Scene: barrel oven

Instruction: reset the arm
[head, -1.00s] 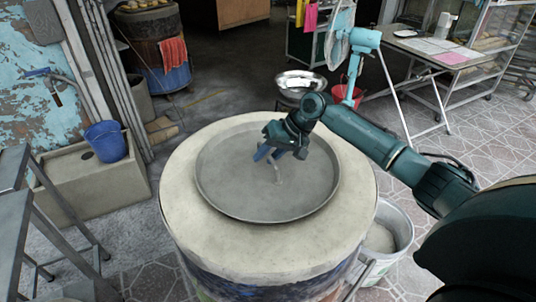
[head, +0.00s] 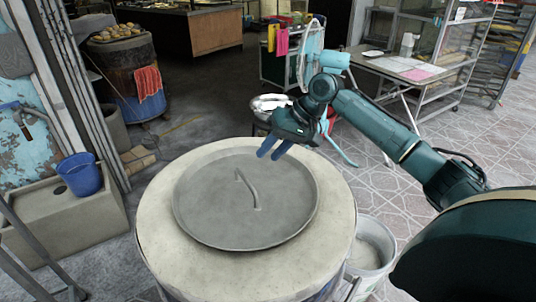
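My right gripper (head: 271,152) hangs above the far right edge of the barrel oven, its two blue fingers pointing down and left. A gap shows between the fingers and nothing is held in them. A round grey metal lid (head: 215,210) lies flat on top of the pale barrel oven (head: 165,255). The lid's bent handle (head: 248,190) stands up near its middle, clear of the gripper. My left gripper is not in view.
A metal bowl (head: 268,104) is behind the gripper, partly hidden by it. A blue fan (head: 312,50) and a table (head: 415,68) stand at the back right. A white bucket (head: 372,245) is right of the oven. A blue bucket (head: 79,174) rests on a concrete basin at the left.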

